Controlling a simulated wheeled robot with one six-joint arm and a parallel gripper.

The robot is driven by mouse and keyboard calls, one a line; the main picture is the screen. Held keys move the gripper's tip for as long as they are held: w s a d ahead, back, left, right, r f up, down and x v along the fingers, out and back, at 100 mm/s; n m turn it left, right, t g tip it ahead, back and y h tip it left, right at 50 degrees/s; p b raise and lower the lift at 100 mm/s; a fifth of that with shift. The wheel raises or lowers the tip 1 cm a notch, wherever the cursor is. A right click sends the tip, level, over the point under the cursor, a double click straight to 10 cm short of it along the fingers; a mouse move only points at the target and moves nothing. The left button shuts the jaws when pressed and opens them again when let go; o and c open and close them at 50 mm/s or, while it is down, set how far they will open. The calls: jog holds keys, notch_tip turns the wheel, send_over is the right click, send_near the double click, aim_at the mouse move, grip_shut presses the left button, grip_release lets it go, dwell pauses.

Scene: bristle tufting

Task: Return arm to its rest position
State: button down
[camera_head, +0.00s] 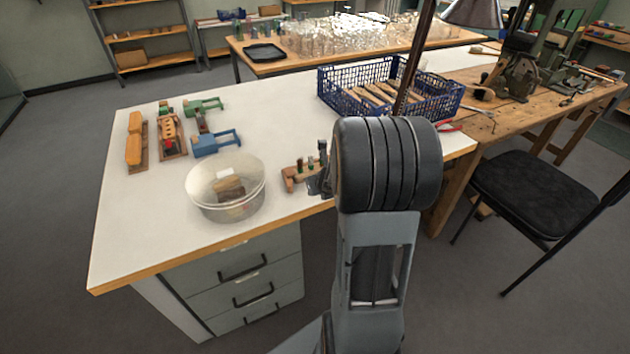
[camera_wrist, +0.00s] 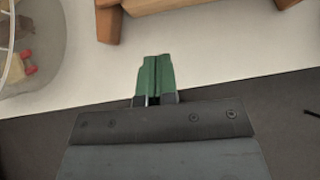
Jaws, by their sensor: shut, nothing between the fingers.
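My gripper (camera_wrist: 156,75) shows in the wrist view with its two green fingertips together and nothing between them. It is over the front edge of the white table (camera_wrist: 215,70), close to the legs of a wooden piece (camera_wrist: 107,22). In the head view my arm rises at the right of centre and hides part of the table. My gripper is mostly hidden behind the arm there. The small wooden piece (camera_head: 292,178) with green and red parts sits near the front edge, left of my arm.
A clear round bowl (camera_head: 205,205) holding brown blocks stands left of my arm. Wooden and blue-green toys (camera_head: 133,145) stand at the back left. A blue crate (camera_head: 345,103) of wooden pieces is behind my arm. A black chair (camera_head: 540,195) stands right. The table's front left is clear.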

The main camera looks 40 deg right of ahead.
jog(key=s+d+r+m+g+h+p, duration=0.1)
jog(key=s+r+m+g+h+p, duration=0.15)
jog(key=s+m, duration=0.6)
jog(key=s+d+r+m+g+h+p, duration=0.1)
jog(key=s+d+r+m+g+h, duration=0.15)
jog(key=m, duration=1.15)
jog(key=s+a+r+m+y+p, duration=0.2)
jog(key=a+r+m, duration=0.3)
jog(key=a, duration=0.7)
jog(key=s+a+r+m+y+p, duration=0.2)
jog(key=a+r+m, duration=0.4)
jog(key=a, duration=0.5)
jog(key=s+r+y, duration=0.1)
jog(key=y, duration=0.1)
jog(key=shift+a+r+y, duration=0.35)
jog(key=shift+y, duration=0.05)
